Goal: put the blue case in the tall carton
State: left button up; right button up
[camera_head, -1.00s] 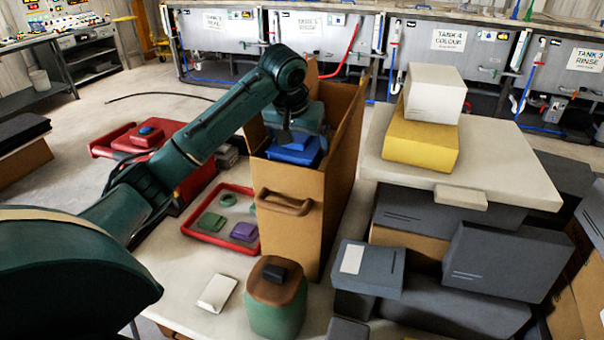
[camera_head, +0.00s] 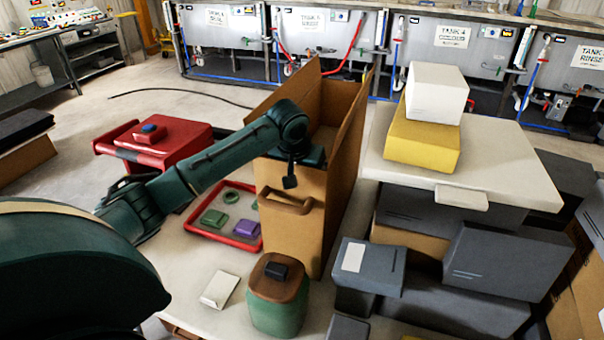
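My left arm reaches over from the left, and my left gripper (camera_head: 310,156) is low in the carton's mouth at the near side. Its fingers are hidden behind the carton's near wall, so I cannot see whether they are open or shut. The blue case is not visible now; the carton wall and my wrist block the view inside. A small dark part of my wrist hangs in front of the near wall. My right gripper is not in view.
A red tray (camera_head: 247,243) with green and purple pieces lies left of the carton. A green jar with a brown lid (camera_head: 277,305) and a white block (camera_head: 220,290) stand in front. A red case (camera_head: 172,150) is behind left. Grey boxes (camera_head: 505,262) crowd the right.

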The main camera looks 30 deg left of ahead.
pick_arm(q)
jog(key=shift+f, duration=0.3)
jog(key=shift+f, duration=0.25)
jog(key=o, duration=0.8)
jog(key=shift+c, duration=0.2)
jog(key=b+v, duration=0.1)
jog(key=v, duration=1.2)
jog(key=shift+w+r, duration=0.1)
